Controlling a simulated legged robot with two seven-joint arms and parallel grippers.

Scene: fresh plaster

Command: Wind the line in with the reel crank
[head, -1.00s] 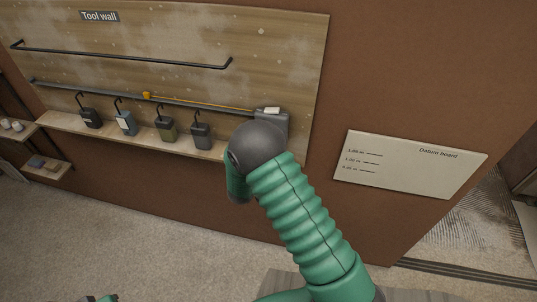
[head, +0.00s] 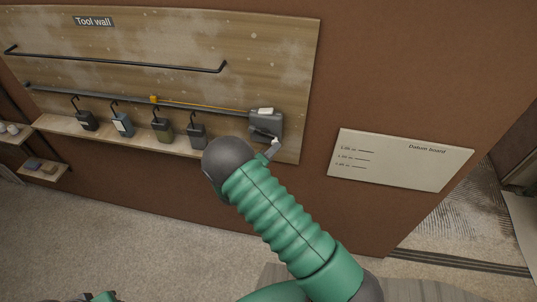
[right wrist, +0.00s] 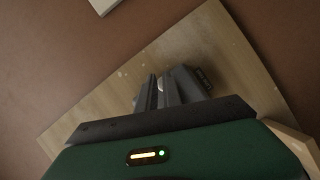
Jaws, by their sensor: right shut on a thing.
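The grey reel (head: 268,122) is mounted at the right end of the lower rail on the tool wall, with a pale label on top. A thin yellow line (head: 205,106) runs left from it along the rail to a small yellow tag (head: 153,99). A dark crank (head: 262,135) shows at the reel's lower front. My right gripper (head: 272,147) is at the crank, shut on it; my forearm and wrist partly cover the area below. My left gripper is out of view.
An empty upper rail (head: 120,60) runs above. A datum board (head: 400,160) is on the brown wall to the right. The wall between is clear.

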